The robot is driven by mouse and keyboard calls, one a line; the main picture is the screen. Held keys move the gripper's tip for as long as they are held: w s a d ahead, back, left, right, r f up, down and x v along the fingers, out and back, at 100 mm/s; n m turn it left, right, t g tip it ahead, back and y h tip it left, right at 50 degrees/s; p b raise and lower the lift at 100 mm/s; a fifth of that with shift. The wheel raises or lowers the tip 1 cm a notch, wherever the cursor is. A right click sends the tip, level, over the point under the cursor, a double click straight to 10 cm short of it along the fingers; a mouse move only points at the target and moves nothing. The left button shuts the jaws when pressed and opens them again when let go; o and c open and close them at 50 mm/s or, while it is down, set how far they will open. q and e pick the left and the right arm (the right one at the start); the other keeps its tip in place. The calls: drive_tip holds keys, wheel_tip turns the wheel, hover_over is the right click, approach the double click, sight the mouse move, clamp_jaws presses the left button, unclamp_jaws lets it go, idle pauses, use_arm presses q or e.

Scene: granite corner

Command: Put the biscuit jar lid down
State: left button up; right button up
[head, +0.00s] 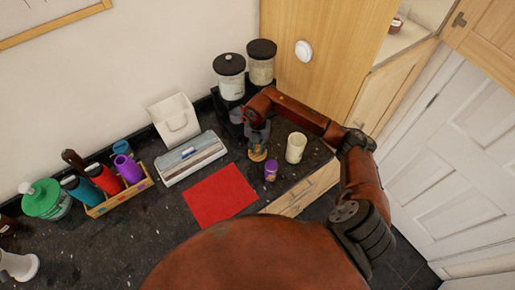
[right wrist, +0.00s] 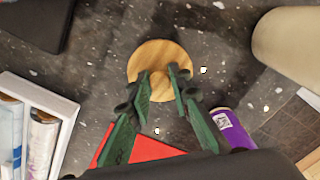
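The biscuit jar lid (right wrist: 160,52) is a round, light wooden disc with a small knob. In the right wrist view it is at the upper middle, over the dark speckled counter. My right gripper (right wrist: 160,80) points down, with its two green-grey fingers closed on the knob. In the head view the lid (head: 257,155) is just below my right gripper (head: 258,139), at or very near the counter surface; any small gap is hard to tell. A cream, open-topped jar (head: 296,148) stands to its right. My left gripper is not in view.
A purple container (head: 271,171) and a red mat (head: 220,195) are close in front of the lid. A white-framed box (head: 191,158) is to the left. Black-lidded jars (head: 261,62) stand behind on a dark stand. The counter's front edge is near on the right.

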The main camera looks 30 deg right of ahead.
sight(257, 149)
drive_tip(key=o, duration=0.3)
drive_tip(key=shift+o, duration=0.2)
drive_tip(key=shift+r, duration=0.1)
wheel_tip(257, 149, up, 12)
drive_tip(key=b, duration=0.1)
drive_tip(key=shift+b, duration=0.35)
idle(0.3)
